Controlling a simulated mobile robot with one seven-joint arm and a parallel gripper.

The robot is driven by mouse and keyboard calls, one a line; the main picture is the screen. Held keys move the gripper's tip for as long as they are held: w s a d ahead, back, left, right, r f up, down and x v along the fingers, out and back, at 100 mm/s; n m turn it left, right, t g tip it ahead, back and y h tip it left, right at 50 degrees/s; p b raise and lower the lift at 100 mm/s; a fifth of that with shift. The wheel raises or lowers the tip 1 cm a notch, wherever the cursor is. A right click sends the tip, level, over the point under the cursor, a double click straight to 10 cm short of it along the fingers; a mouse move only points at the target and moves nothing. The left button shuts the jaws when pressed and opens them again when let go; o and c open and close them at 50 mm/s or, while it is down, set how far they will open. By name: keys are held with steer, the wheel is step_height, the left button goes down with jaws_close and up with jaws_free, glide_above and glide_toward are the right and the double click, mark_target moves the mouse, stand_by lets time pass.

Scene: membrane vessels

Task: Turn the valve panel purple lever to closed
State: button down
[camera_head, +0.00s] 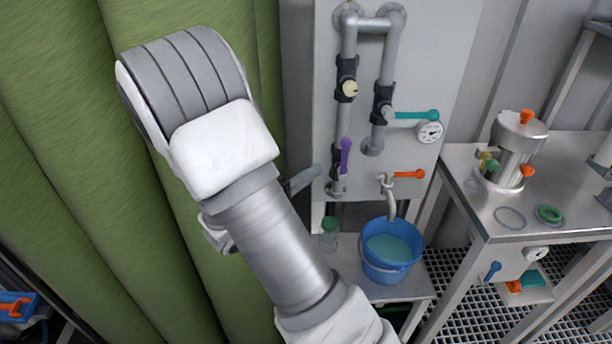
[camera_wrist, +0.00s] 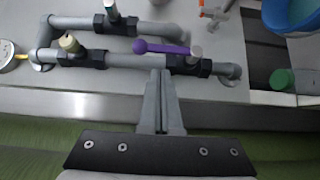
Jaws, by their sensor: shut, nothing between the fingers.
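The purple lever (camera_head: 345,155) is on the lower valve of the left pipe on the valve panel (camera_head: 415,55). It points up, roughly along the pipe. In the wrist view the purple lever (camera_wrist: 160,47) runs left from its valve body (camera_wrist: 188,65), its round end at the left. My gripper (camera_wrist: 160,76) is shut and empty, its fingertips over the pipe's near edge beside the dark valve body. The lever appears just beyond the tips; whether they touch the pipe or valve I cannot tell. In the head view my gripper (camera_head: 316,171) is left of the lever, partly hidden behind my arm.
The panel also carries a teal lever (camera_head: 415,115), a cream knob (camera_head: 349,88), a gauge (camera_head: 430,132) and an orange-handled tap (camera_head: 405,174). A blue bucket (camera_head: 390,270) stands below. A steel table (camera_head: 460,190) is right; a green curtain (camera_head: 60,130) hangs left.

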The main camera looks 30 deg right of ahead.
mark_target(344, 160)
steer(key=x, duration=0.6)
steer(key=shift+d, duration=0.2)
